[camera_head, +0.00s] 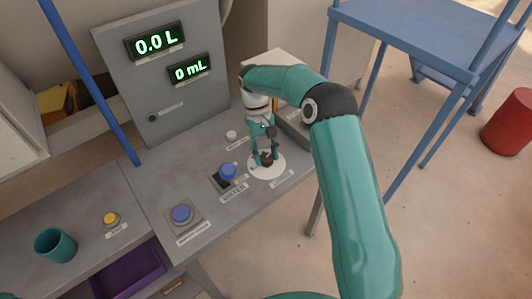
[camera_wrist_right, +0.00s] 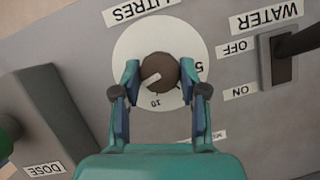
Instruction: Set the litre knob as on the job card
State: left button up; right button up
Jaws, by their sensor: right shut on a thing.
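The litre knob (camera_wrist_right: 160,66) is a round brown knob with a white pointer line, at the centre of a white dial (camera_wrist_right: 130,45) by the LITRES label. In the wrist view its pointer slants to the lower left, and the marks 5 and 10 show on the dial. My right gripper (camera_wrist_right: 159,74) is shut on the knob, one finger on each side. In the head view the right gripper (camera_head: 264,161) reaches down to the dial (camera_head: 266,172). The litre display (camera_head: 156,41) reads 0.0 L. I cannot make out a job card. My left gripper is not in view.
The WATER lever (camera_head: 228,172) stands close left of the dial, with ON and OFF labels. The mL display (camera_head: 190,70) reads 0 mL. A teal cup (camera_head: 55,245) and yellow button (camera_head: 111,219) are on the left bench.

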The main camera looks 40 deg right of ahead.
jog(key=shift+w, duration=0.1)
dwell(0.3)
jog(key=o, duration=1.1)
jog(key=v, duration=0.7)
jog(key=shift+r, duration=0.2)
jog(key=shift+d, duration=0.1)
